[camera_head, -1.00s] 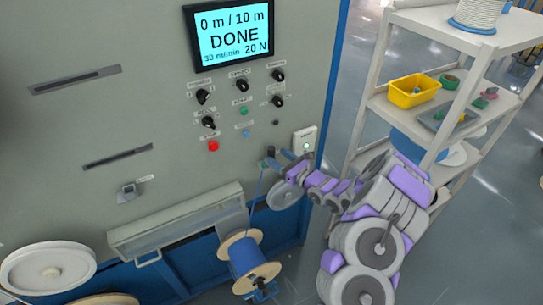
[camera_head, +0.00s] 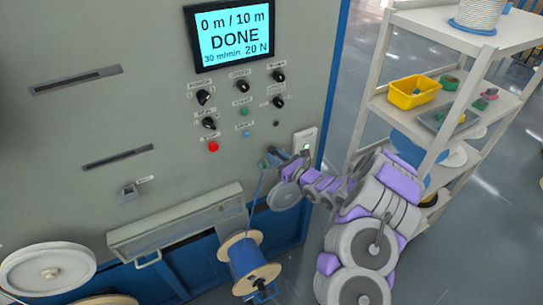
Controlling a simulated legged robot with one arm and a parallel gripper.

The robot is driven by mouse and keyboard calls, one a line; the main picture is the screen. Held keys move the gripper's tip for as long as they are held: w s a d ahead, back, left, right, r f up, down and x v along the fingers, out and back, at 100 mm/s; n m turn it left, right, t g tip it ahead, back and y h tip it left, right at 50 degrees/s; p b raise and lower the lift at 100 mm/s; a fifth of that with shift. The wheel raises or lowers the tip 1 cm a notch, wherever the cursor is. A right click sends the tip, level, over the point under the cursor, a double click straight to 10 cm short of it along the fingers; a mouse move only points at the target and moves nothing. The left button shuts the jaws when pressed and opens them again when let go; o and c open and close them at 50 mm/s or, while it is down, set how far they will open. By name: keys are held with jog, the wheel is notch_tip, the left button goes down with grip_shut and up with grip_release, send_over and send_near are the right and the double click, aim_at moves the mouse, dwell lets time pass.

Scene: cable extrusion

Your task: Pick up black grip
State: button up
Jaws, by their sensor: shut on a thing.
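My gripper (camera_head: 272,158) is at the machine's front, below the knobs and left of the white box with a green light. Its jaws are shut on a small dark thing at the top of the blue cable (camera_head: 257,192). That thing is too small, and too covered by the jaws, to tell for certain whether it is the black grip. The cable runs down from there to a blue spool (camera_head: 248,258) with wooden flanges. I make out no other black grip clearly.
The machine's screen (camera_head: 234,34) reads "0 m / 10 m DONE". Black knobs, a red button (camera_head: 213,146) and the white box (camera_head: 305,140) are close to my gripper. A shelf rack (camera_head: 368,105) with a yellow bin (camera_head: 413,92) stands right. Floor is open beyond it.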

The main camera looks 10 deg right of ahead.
grip_shut()
jog(key=shift+r, duration=0.15)
jog(key=shift+r, duration=0.3)
notch_tip(320, 180, up, 3)
jog(key=shift+r+p, duration=0.1)
jog(key=shift+p, duration=0.2)
jog(key=s+a+p, duration=0.1)
jog(key=s, duration=1.5)
jog(key=shift+a+r, duration=0.3)
jog(key=shift+r, duration=0.15)
